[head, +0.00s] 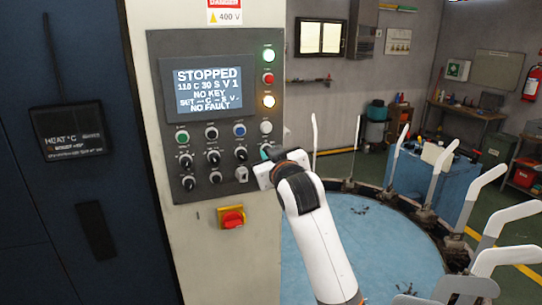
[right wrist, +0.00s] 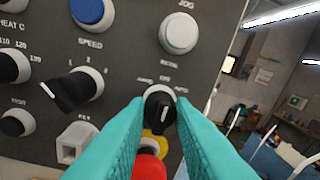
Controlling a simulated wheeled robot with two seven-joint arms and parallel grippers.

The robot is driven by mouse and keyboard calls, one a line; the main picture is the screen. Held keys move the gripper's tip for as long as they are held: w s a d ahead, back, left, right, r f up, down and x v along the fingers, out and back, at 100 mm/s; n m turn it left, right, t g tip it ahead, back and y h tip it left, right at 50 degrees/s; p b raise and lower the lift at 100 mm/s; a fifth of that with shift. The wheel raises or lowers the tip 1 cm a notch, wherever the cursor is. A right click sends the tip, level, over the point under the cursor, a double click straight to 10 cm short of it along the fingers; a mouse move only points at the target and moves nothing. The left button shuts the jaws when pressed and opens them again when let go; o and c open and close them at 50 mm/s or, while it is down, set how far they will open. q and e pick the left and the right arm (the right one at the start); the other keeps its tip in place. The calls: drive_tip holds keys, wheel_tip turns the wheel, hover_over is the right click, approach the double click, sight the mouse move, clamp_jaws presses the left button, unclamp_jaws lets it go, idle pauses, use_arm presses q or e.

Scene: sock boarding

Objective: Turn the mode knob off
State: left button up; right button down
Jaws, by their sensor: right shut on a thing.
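The mode knob (right wrist: 158,110) is a small black rotary knob with a white ring and a white pointer line, below the jog button on the control panel (head: 221,60). The small lettering above it includes what looks like OFF, but it is blurred. My right gripper (right wrist: 160,118) has its teal fingers closed around the knob's two sides. In the head view this right gripper (head: 264,160) is at the panel's right edge and hides the knob. I cannot tell for certain which mark the pointer is on. My left gripper is not in view.
A speed knob (right wrist: 72,92) and a key switch (right wrist: 75,143) are left of the gripper. A red-and-yellow switch (head: 231,217) is below the panel. A blue round table (head: 345,250) with upright white forms stands right.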

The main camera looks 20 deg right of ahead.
drive_tip(key=c, duration=1.3)
unclamp_jaws()
drive_tip(key=shift+o, duration=0.2)
drive_tip(key=s+b, duration=0.4)
drive_tip(key=s, duration=0.8)
drive_tip(key=shift+a+r, duration=0.2)
drive_tip(key=shift+r, duration=0.15)
